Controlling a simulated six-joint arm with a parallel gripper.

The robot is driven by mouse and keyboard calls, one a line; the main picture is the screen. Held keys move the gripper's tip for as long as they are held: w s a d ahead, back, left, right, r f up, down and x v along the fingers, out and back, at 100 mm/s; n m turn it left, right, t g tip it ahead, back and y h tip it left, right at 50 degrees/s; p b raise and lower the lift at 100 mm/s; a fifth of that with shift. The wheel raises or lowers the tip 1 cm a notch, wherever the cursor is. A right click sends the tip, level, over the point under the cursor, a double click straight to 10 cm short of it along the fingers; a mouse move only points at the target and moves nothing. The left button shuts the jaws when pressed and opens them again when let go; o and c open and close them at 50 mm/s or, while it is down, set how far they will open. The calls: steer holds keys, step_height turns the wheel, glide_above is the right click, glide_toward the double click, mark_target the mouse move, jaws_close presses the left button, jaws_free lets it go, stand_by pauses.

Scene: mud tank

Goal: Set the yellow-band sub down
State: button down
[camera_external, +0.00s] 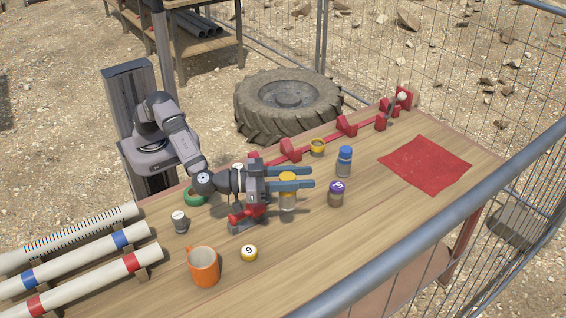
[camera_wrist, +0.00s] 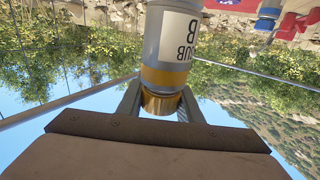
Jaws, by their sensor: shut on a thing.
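The yellow-band sub (camera_external: 288,202) is upright between the fingers of my gripper (camera_external: 300,178), over the middle of the wooden table. Its yellow band is at finger height in the outside view. In the wrist view the sub (camera_wrist: 170,45) is a grey cylinder with a white label reading "SUB B" and a yellow band near the fingers. My gripper is shut on it. I cannot tell whether its lower end touches the table.
A purple-topped jar (camera_external: 336,196) and a blue-topped sub (camera_external: 344,163) stand to the right. A red cloth (camera_external: 425,166) lies far right. The front right wood is clear.

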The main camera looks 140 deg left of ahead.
steer(key=d, duration=0.1)
steer(key=d+f, duration=0.1)
steer(key=d, duration=0.1)
steer(key=shift+w+f, duration=0.15)
steer(key=shift+f, duration=0.05)
step_height(320, 180, down, 10)
stand_by(0.7)
steer(key=shift+f, duration=0.2)
steer(key=c, duration=1.3)
jaws_free()
steer(key=shift+o, duration=0.2)
steer(key=b+v, duration=0.1)
steer(key=v, duration=1.1)
steer(key=shift+r, duration=0.15)
steer(key=shift+d, duration=0.1)
